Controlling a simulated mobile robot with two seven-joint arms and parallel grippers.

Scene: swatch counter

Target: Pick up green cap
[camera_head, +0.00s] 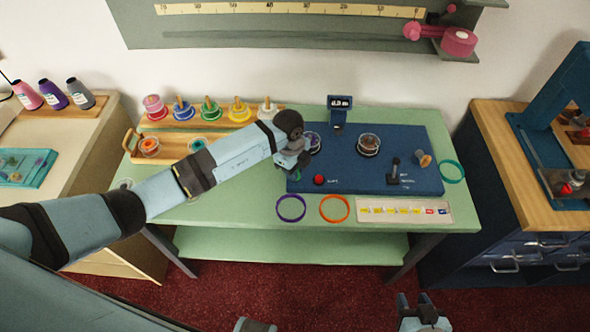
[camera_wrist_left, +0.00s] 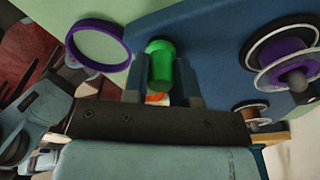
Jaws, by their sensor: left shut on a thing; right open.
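The green cap (camera_wrist_left: 160,66) is a small rounded cylinder held between the two fingers of my left gripper (camera_wrist_left: 162,84) in the left wrist view. My right gripper (camera_head: 414,301) is open and empty at the bottom of the head view, in front of the table.
A purple ring (camera_head: 291,221) and an orange ring (camera_head: 334,221) lie at the table's front, beside a labelled strip (camera_head: 404,211). A teal ring (camera_head: 463,172) lies right of the board. The board carries a red button (camera_head: 319,180) and a lever (camera_head: 393,178). Several coloured spools stand behind.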

